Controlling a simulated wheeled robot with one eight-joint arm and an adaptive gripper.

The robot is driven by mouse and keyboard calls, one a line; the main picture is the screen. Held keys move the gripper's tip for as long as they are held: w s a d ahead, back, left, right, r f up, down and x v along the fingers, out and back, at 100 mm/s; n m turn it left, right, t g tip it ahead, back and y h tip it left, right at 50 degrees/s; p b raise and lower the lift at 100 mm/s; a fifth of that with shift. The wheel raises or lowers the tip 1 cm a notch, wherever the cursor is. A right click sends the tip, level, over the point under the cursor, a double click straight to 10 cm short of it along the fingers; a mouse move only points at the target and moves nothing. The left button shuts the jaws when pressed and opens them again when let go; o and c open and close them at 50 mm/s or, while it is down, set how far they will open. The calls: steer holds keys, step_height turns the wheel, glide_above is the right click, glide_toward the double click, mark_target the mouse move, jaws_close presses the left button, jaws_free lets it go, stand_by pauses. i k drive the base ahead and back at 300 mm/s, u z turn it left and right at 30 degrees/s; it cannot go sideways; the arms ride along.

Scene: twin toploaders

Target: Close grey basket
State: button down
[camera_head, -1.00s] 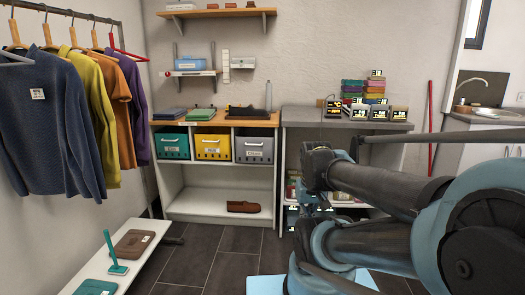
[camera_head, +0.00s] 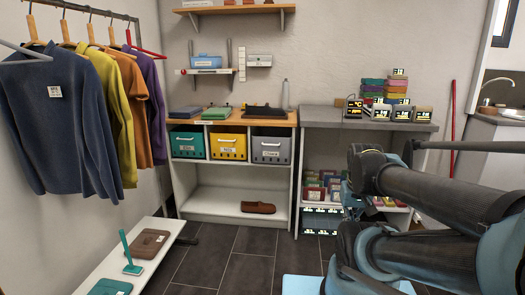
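The grey basket (camera_head: 271,149) stands in the right bay of the upper row of a low white shelf unit (camera_head: 225,207), under its wooden top. It has a pale handle and a white label on its front. I cannot tell how far it stands out of its bay. A yellow basket (camera_head: 228,147) is beside it on the left, and a teal basket (camera_head: 187,142) is left of that. My folded arm fills the right side of the picture, well apart from the basket. My gripper cannot be made out.
A grey-topped bench (camera_head: 365,124) with stacked boxes stands right of the shelf unit. A brown shoe (camera_head: 258,207) lies on the lower shelf. Clothes (camera_head: 60,125) hang at the left above a low white bench (camera_head: 170,245). Dark tiled floor (camera_head: 235,262) before the shelf unit is clear.

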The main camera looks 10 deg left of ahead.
mark_target(273, 143)
steer(key=i, duration=0.95)
steer(key=u, duration=0.05)
